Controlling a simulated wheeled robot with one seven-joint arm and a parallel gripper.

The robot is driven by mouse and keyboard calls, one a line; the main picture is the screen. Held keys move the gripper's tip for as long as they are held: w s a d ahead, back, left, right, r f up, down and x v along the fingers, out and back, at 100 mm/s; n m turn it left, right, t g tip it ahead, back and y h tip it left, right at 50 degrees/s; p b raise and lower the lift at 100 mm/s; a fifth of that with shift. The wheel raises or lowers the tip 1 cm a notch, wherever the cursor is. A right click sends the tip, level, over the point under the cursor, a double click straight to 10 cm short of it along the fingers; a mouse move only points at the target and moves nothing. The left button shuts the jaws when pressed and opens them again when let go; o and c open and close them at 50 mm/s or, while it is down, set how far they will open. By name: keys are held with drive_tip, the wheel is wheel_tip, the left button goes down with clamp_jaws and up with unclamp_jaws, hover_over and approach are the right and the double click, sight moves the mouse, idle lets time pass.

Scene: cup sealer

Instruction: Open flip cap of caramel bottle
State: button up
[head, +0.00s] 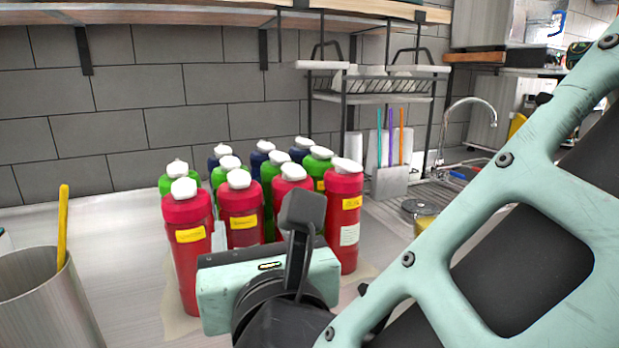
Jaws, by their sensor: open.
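Several red, green and dark blue bottles with white caps stand upright in a cluster on the counter. The front row is red with yellow labels: a left bottle (186,262), a middle one (240,212), one partly behind my gripper (290,178) and a right one (344,215). The label print is too small to read, so I cannot tell which is caramel. All the white caps look shut. My gripper (268,285), open, is in front of the red bottles. Its fingers are mostly hidden behind its mint-green body, and I cannot tell whether they touch a bottle.
A metal container (45,305) with a yellow stick stands at the left front. A dish rack (385,90) and a sink with a tap (470,120) are at the back right. The counter (100,230) left of the bottles is clear. My arm covers the right side.

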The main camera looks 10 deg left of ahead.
sight(242, 187)
drive_tip(key=p+x, duration=0.5)
drive_tip(key=x, duration=1.1)
drive_tip(key=shift+w, duration=0.2)
clamp_jaws()
